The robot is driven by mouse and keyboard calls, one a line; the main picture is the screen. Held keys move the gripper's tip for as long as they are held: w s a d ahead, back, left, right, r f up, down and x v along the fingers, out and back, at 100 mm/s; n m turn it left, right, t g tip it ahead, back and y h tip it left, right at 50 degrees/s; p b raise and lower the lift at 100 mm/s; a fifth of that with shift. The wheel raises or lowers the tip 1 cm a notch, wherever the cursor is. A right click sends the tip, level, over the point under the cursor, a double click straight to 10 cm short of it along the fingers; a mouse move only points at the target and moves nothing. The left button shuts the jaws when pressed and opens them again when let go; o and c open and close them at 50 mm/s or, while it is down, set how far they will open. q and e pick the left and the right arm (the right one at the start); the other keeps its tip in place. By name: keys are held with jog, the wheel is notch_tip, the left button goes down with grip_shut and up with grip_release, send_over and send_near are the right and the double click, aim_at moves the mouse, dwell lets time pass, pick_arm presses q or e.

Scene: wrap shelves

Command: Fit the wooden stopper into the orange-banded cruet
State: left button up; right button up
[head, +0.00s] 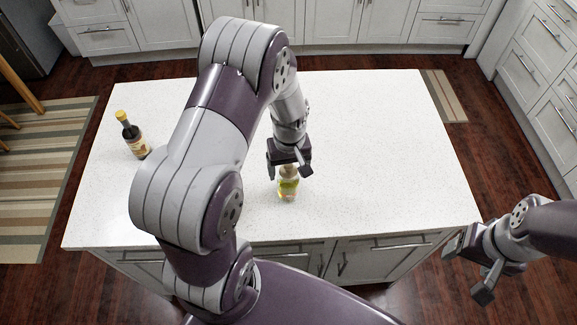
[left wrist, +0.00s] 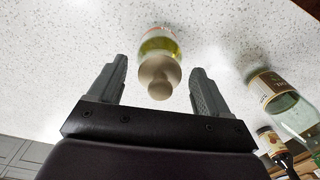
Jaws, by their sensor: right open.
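The cruet (head: 288,187), a small clear bottle with yellow-green liquid, stands on the white counter below my left gripper (head: 290,163). In the left wrist view the cruet (left wrist: 160,44) shows a faint orange-red band near its far end. The beige wooden stopper (left wrist: 158,76) is at the cruet's mouth, with its round knob toward the camera; how deep it sits I cannot tell. My left gripper (left wrist: 160,72) is open, one finger on each side of the stopper with gaps. My right gripper (head: 468,268) is open and empty, off the counter's right front corner.
A dark bottle with a yellow cap (head: 133,138) stands at the counter's left. A clear greenish glass bottle (left wrist: 282,100) with a cream label shows at the right of the left wrist view; I do not make it out in the head view. The counter's right half (head: 390,140) is clear.

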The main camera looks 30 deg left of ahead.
aim_at(289, 177)
pick_arm(q)
jog(key=shift+r, duration=0.1)
notch_tip(289, 177, up, 12)
jog(key=b, duration=0.2)
jog(key=shift+r, duration=0.25)
jog(key=shift+w, duration=0.1)
jog(key=s+d+f+m+t+b, duration=0.1)
jog(key=s+d+f+m+b, duration=0.2)
jog(key=s+d+f+m, duration=0.2)
jog(key=s+f+m, duration=0.1)
jog(key=s+m, duration=0.2)
jog(key=s, duration=0.1)
jog(key=shift+t, duration=0.3)
jog(key=shift+d, duration=0.1)
jog(key=shift+r, duration=0.1)
dwell(1.1)
